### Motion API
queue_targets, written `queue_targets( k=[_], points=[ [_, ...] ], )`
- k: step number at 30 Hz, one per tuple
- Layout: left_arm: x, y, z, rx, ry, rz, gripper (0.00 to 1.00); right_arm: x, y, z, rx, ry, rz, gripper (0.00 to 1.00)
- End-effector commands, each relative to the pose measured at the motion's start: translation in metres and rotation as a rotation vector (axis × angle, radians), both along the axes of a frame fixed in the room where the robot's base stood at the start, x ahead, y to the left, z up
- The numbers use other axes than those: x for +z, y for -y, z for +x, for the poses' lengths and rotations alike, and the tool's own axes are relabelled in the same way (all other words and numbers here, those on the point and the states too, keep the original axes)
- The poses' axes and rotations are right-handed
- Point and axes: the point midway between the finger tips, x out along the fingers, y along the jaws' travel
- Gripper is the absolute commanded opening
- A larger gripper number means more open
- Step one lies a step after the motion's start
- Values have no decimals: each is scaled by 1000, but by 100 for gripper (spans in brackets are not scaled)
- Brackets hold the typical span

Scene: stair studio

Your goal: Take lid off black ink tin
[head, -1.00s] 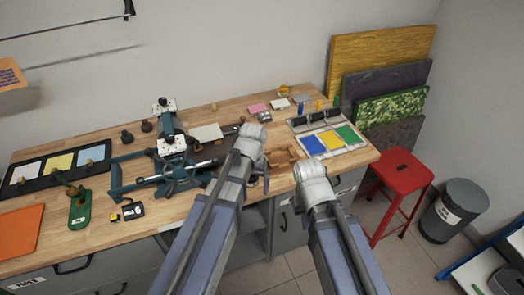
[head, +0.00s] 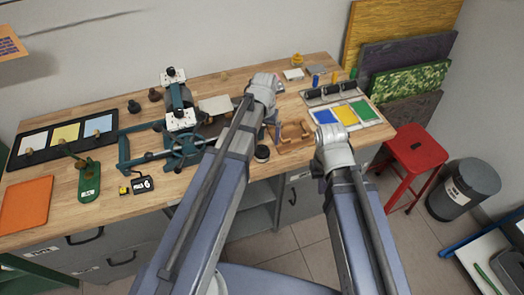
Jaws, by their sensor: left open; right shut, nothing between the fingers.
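A small dark round tin (head: 262,153) with a paler top stands near the bench's front edge, just right of my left forearm. It looks like the black ink tin, but its label and lid are too small to make out. My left gripper (head: 264,92) is open, beyond the tin towards the back of the bench and apart from it. Its fingers are mostly hidden by the wrist. My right gripper (head: 333,152) is shut and empty, near the bench's front edge, to the right of the tin and a wooden tray.
The wooden tray (head: 294,137) lies between my grippers. A teal press (head: 180,140) stands left of my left arm. An ink slab with blue, yellow and green patches (head: 344,114) lies at the right. A red stool (head: 416,150) stands off the bench's right end.

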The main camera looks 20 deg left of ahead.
Motion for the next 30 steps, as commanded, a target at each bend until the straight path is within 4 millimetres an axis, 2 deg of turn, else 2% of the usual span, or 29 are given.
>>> queue_targets(
  k=[5,16,26,30],
  points=[
    [-6,-1,0,0,0,0,97,-6,0,0,0,0,0,0],
    [-49,-7,-1,0,0,0,97,-49,0,0,-1,0,0,0],
    [-51,-7,-1,0,0,0,97,-51,0,0,-1,0,0,0],
    [-51,-7,-1,0,0,0,81,-51,0,0,0,0,0,0]
  ],
)
